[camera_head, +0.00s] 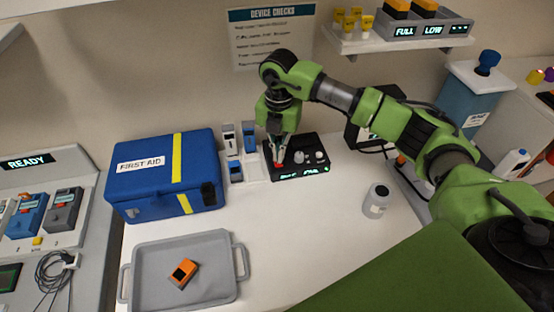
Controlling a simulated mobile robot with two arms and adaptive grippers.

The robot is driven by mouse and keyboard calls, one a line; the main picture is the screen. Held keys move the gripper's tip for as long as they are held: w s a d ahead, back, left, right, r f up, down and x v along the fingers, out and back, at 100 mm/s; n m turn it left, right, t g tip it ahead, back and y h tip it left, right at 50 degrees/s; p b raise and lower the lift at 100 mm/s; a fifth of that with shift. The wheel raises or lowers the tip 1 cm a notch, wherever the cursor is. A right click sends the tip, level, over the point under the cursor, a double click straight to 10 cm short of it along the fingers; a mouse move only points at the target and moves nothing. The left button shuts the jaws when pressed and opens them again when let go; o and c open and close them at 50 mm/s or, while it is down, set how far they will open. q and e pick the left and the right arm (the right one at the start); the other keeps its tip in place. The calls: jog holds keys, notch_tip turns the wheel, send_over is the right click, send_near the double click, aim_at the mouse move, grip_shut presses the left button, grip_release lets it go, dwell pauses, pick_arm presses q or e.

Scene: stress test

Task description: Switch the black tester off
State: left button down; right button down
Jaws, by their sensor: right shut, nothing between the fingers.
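The black tester (312,168) sits on the white table against the back wall. It has a red button (279,167) at its left, pale knobs on top and a lit green display on its front. The display text is too small to read surely. My right gripper (279,161) is shut and empty, pointing down with its fingertips at the red button. I cannot tell whether they touch it. The fingers hide part of the tester's left side. My left gripper is not in view.
A blue first aid case (150,186) and small upright devices (240,140) stand left of the tester. A grey tray (215,285) holds an orange device (184,272). The table's middle is clear.

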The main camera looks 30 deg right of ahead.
aim_at(279, 164)
jog(key=shift+f+b, duration=0.85)
jog(key=shift+f, duration=0.35)
dwell(0.7)
jog(key=shift+s+r, duration=0.1)
jog(key=shift+r+p, duration=0.8)
jog(key=shift+r, duration=0.15)
jog(key=shift+r+p, duration=1.6)
jog(key=shift+r, duration=0.9)
jog(key=shift+f, duration=0.1)
